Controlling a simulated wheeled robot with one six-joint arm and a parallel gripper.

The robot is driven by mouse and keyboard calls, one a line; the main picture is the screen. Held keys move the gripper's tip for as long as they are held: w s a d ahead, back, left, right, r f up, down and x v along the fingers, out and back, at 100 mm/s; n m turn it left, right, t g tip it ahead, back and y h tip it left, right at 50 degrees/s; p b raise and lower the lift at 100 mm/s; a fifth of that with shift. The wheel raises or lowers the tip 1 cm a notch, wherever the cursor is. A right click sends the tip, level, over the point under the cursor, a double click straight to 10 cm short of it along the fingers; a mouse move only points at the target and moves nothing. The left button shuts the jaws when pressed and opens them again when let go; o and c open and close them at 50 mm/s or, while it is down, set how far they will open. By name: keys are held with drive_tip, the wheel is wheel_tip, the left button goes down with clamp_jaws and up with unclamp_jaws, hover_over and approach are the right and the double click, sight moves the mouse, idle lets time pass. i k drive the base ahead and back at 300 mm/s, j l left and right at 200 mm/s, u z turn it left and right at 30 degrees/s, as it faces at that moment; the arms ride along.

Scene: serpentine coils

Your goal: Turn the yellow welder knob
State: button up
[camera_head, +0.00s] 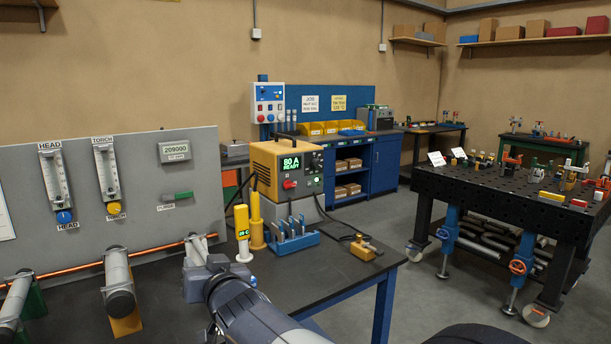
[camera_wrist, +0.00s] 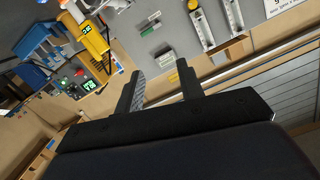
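A yellow knob (camera_head: 114,208) is under the flow tube marked TORCH on the grey panel; a yellow knob also shows at the top of the wrist view (camera_wrist: 193,4). My gripper (camera_head: 208,262) is above the bench, in front of the panel and apart from both. In the wrist view its two fingers (camera_wrist: 160,88) are spread with nothing between them.
A yellow-and-white handheld device (camera_head: 242,230) and a blue rack (camera_head: 292,242) of tools stand between my gripper and the welder. A copper pipe on clamps (camera_head: 120,280) runs along the bench at left. A brass clamp (camera_head: 364,249) lies near the right edge.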

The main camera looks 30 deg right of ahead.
sight(315, 163)
drive_tip(key=i+l, duration=0.15)
drive_tip(key=l, duration=0.25)
drive_tip(key=i+l, duration=0.1)
drive_tip(key=l, duration=0.25)
drive_tip(key=i+l, duration=0.15)
drive_tip(key=l, duration=0.25)
drive_tip(key=i+l, duration=0.15)
drive_tip(key=l, duration=0.25)
drive_tip(key=i+l, duration=0.1)
drive_tip(key=l, duration=0.25)
drive_tip(key=i+l, duration=0.15)
drive_tip(key=l, duration=0.25)
drive_tip(key=i+l, duration=0.1)
drive_tip(key=l, duration=0.3)
drive_tip(key=i+l, duration=0.15)
drive_tip(key=l, duration=0.2)
